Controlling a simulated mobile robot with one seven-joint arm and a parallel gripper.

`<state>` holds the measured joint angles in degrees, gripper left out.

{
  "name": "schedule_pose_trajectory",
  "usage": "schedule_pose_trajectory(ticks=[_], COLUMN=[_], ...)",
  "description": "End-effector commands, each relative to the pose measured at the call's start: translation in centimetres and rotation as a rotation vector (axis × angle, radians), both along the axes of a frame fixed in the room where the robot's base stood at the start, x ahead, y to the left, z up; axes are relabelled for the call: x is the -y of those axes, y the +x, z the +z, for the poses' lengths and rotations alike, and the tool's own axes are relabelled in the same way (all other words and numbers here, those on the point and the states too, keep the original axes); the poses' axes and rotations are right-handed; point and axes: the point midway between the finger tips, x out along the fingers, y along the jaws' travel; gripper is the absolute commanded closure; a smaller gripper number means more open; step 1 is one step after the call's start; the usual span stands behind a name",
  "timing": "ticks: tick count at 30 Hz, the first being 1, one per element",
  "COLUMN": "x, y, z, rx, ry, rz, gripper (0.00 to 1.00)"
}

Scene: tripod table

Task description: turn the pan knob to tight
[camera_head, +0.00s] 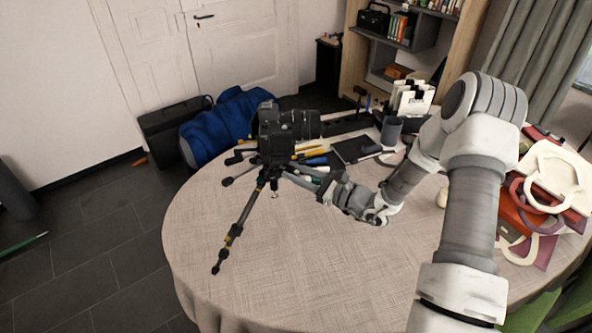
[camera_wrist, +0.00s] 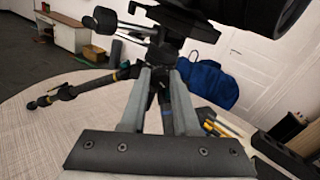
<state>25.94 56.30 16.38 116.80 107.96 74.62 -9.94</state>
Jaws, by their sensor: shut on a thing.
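A black camera (camera_head: 285,130) sits on a tripod (camera_head: 232,235) standing on the round table. The tripod's head has handles with dark grips (camera_head: 228,181) sticking out to the left; one grip (camera_wrist: 104,20) also shows at the upper left of the wrist view. My gripper (camera_head: 288,172) reaches in from the right, just below the camera. In the wrist view its two long grey fingers (camera_wrist: 163,74) converge at the tripod's column, under the head. They are shut on a small part there, apparently the pan knob, which the fingertips hide. I cannot see which way the knob is turned.
The table (camera_head: 300,265) has clear cloth in front. Yellow and blue tools (camera_head: 312,150), a dark mat (camera_head: 352,148) and a grey cup (camera_head: 391,130) lie behind my gripper. Bags (camera_head: 540,205) crowd the right side. Tripod legs spread close to my fingers.

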Motion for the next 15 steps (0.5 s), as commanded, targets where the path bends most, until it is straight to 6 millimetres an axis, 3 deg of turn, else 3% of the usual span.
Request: schedule_pose_trajectory(ticks=[15], x=[0.04], y=[0.02], z=[0.03], rx=[-0.152], ry=[0.111], rz=[0.0], gripper=[1.0])
